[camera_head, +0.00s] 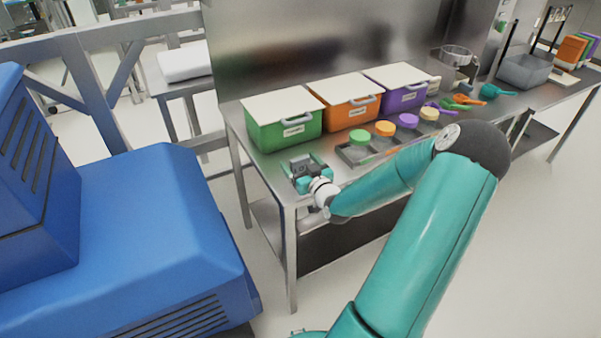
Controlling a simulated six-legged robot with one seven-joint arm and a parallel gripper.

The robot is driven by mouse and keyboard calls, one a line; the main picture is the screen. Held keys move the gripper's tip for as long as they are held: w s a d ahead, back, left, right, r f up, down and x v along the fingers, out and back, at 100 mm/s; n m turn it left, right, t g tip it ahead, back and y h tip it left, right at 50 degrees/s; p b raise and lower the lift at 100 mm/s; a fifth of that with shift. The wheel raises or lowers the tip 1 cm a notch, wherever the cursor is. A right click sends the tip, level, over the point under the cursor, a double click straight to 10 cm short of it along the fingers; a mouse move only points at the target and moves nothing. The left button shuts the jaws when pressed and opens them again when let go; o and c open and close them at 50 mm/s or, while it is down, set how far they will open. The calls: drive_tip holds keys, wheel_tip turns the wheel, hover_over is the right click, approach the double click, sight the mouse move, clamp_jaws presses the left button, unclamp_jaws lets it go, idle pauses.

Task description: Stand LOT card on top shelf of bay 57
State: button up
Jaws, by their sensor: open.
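My gripper (308,170) is at the left end of the steel table (262,163), low over or at its top, in front of the green bin. It is small in this view and its jaws are open. I cannot make out a LOT card; the arm's wrist hides part of the table near the gripper. No shelf marked bay 57 can be read in this view.
A green bin (284,128), an orange bin (345,109) and a purple bin (402,96), all white-lidded, stand along the table's back. A dark tray (352,155), coloured round lids and scoops lie right of my gripper. A blue machine (135,235) fills the left.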

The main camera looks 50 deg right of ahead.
drive_tip(key=c, duration=1.2)
drive_tip(key=shift+w+r, duration=0.1)
drive_tip(key=shift+r, duration=0.1)
